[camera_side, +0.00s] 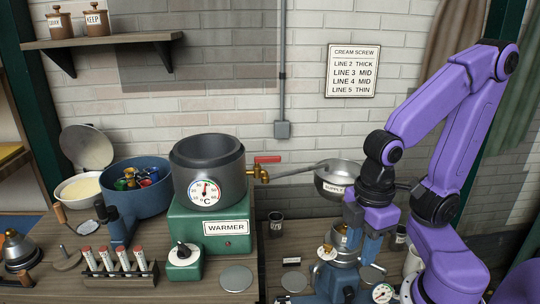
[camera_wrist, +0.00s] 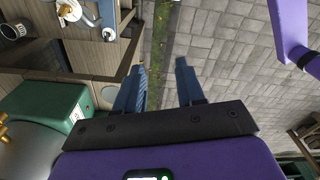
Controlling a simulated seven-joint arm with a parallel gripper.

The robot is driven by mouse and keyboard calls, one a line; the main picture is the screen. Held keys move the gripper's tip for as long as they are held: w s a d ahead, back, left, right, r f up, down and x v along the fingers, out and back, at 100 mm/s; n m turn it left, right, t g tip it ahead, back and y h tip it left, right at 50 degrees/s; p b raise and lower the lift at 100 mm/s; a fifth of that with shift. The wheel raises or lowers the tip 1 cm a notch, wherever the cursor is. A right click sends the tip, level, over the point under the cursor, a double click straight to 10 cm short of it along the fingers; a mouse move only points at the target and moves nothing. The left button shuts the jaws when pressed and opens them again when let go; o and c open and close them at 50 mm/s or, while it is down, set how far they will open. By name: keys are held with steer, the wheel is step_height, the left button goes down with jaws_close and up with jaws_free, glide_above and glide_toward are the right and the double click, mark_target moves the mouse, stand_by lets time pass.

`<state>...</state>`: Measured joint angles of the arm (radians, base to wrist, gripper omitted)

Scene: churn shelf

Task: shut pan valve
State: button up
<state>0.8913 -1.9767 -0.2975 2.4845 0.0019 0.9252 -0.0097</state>
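A brass valve (camera_side: 262,174) with a red lever (camera_side: 267,159) is on the right side of the dark grey pot (camera_side: 207,167). The lever lies roughly level. A thin pipe runs from the valve toward the metal supply pan (camera_side: 338,180), whose own outlet is not clear. My gripper (camera_side: 364,236) points down in front of and below the supply pan, well right of the red lever. In the wrist view, its two blue fingers (camera_wrist: 160,72) stand apart with nothing between them. Some brass (camera_wrist: 4,130) shows at that view's left edge; the red lever is not visible there.
The pot stands on a green warmer (camera_side: 226,230). A blue machine (camera_side: 325,278) with gauges is close below my gripper. A blue tub (camera_side: 147,201) and a rack of tubes (camera_side: 117,268) are at the left. The wrist view shows stone paving (camera_wrist: 225,55) beyond the bench edge.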

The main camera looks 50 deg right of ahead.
steer(key=w+a+r+m, duration=0.1)
steer(key=w+a+r, duration=0.2)
steer(key=w+r, duration=0.45)
step_height(320, 180, up, 13)
steer(key=m, duration=0.3)
glide_above(268, 161)
steer(key=d, duration=0.2)
steer(key=f, duration=1.6)
steer(key=shift+s+a, duration=0.3)
steer(key=shift+s, duration=0.05)
jaws_close()
